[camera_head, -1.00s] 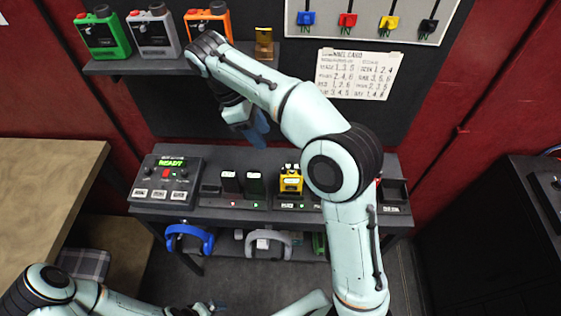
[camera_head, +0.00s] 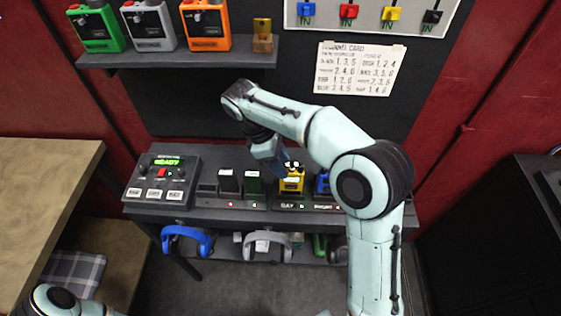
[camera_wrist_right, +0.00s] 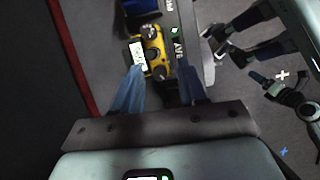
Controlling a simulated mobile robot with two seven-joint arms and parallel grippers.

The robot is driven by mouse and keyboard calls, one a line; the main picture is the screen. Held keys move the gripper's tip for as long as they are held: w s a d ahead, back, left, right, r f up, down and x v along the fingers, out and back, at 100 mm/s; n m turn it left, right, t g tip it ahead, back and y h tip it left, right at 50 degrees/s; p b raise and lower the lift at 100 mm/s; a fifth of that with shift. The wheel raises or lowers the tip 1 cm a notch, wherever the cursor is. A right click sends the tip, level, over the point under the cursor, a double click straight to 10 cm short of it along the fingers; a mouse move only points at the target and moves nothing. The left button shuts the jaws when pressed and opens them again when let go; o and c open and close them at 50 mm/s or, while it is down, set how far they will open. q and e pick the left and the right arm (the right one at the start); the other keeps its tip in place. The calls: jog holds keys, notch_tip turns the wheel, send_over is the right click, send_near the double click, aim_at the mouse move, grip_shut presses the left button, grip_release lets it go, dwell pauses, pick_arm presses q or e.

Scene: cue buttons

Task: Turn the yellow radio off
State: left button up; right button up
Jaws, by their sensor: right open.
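The yellow radio (camera_head: 292,180) stands in a dock on the dark bench, right of two dark radios. In the right wrist view the yellow radio (camera_wrist_right: 154,52) shows a white label, dark knobs and a green light beside it. My right gripper (camera_head: 281,172) is just above and beside the yellow radio. In the right wrist view its two blue fingers (camera_wrist_right: 163,78) are apart, with the radio ahead of and partly between their tips; I cannot tell if they touch it. My left arm shows at the lower left, but its gripper is out of view.
A control box (camera_head: 162,178) reads READY. Headsets (camera_head: 268,244) hang below.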

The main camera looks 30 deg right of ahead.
grip_shut()
jog(key=shift+r+n+t+p, duration=0.1)
jog(key=shift+n+t+p, duration=0.2)
jog(key=shift+n, duration=0.5)
pick_arm(q)
jog(key=shift+w+r, duration=0.35)
pick_arm(e)
grip_release()
pick_arm(q)
jog(key=shift+s, duration=0.1)
